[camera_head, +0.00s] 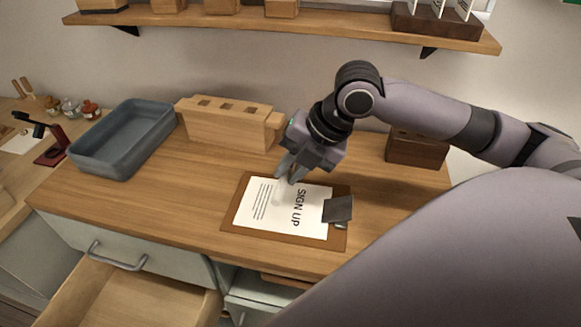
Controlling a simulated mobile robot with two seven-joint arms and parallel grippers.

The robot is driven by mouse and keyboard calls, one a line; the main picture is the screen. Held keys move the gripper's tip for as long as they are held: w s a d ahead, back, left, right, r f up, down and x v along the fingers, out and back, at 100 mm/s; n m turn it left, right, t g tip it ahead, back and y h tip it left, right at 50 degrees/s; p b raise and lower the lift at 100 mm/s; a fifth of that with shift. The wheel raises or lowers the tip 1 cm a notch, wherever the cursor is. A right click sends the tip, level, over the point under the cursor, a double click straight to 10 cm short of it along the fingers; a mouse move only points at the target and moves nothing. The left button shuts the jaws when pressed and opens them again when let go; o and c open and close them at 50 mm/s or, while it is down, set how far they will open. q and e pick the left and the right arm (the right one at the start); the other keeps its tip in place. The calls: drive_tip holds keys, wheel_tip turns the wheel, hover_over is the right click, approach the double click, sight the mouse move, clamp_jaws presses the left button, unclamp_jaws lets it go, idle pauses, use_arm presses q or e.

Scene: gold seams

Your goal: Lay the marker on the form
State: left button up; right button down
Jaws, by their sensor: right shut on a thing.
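The form (262,212) is a white sheet headed "SIGN UP", lying on a brown clipboard (238,227) on the wooden counter. A dark grey clip (338,209) holds it at the right end. My right gripper (289,174) points down over the form's upper edge. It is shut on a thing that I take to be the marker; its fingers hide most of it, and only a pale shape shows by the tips. I cannot tell whether it touches the paper. My left gripper is out of view.
A blue-grey tray (122,163) and a wooden block with slots (230,138) stand behind left. A dark wooden box (416,151) is behind right. An open drawer (98,283) juts out front left. Bare counter (187,193) lies left of the clipboard.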

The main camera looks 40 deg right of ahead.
sight(284, 205)
drive_tip(key=shift+f+b, duration=1.55)
drive_tip(key=shift+b, duration=0.1)
drive_tip(key=shift+f+b, duration=0.85)
drive_tip(key=shift+b, duration=0.25)
drive_tip(key=shift+f, duration=0.5)
drive_tip(key=shift+f+b, duration=0.4)
drive_tip(key=shift+f, duration=0.2)
drive_tip(key=c, duration=1)
unclamp_jaws()
drive_tip(key=shift+s+f, duration=0.1)
drive_tip(key=shift+f, duration=0.05)
